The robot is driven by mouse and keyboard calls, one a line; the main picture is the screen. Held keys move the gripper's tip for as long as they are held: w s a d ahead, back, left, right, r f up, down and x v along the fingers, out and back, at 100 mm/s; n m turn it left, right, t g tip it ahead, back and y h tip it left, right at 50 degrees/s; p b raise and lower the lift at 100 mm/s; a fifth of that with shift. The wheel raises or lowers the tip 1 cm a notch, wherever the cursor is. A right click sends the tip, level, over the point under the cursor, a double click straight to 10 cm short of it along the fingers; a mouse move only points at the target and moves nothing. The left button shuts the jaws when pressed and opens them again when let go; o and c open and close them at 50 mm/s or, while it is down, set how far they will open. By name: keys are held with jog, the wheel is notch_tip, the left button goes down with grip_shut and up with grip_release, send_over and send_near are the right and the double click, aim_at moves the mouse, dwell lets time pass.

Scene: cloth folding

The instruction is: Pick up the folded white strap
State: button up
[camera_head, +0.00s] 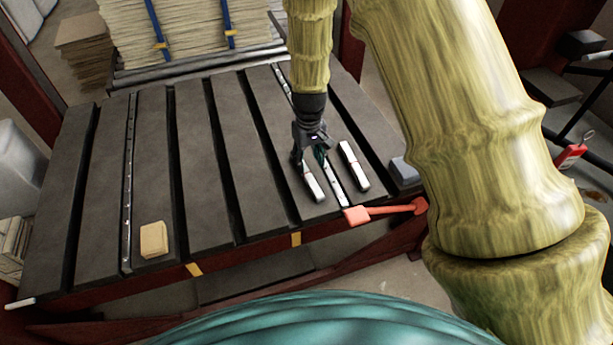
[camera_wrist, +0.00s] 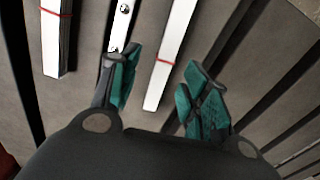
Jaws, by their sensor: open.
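Two narrow folded white straps lie on the dark slatted table, with a metal rail between them. In the head view, the left strap (camera_head: 313,187) is just below my gripper (camera_head: 310,157) and the other strap (camera_head: 353,167) is to the right. In the wrist view, the nearer strap (camera_wrist: 172,50) has a red band and runs up between the two teal fingers of my gripper (camera_wrist: 161,72). The other strap (camera_wrist: 56,40), also banded red, is at upper left. My gripper is open and empty, with its fingers apart. I cannot tell its exact height above the strap.
The table (camera_head: 225,130) has long dark gaps between its slats. A tan block (camera_head: 153,240) sits at front left. An orange handle (camera_head: 385,210) is on the front edge, and a grey block (camera_head: 404,172) is at the right. Stacked sheets (camera_head: 165,30) stand behind. The middle slats are clear.

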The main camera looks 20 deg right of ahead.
aim_at(307, 172)
jog(key=f, duration=0.1)
jog(key=f+b, duration=0.1)
jog(key=f, duration=0.3)
jog(key=shift+a+b, duration=0.3)
jog(key=shift+a, duration=0.05)
grip_shut()
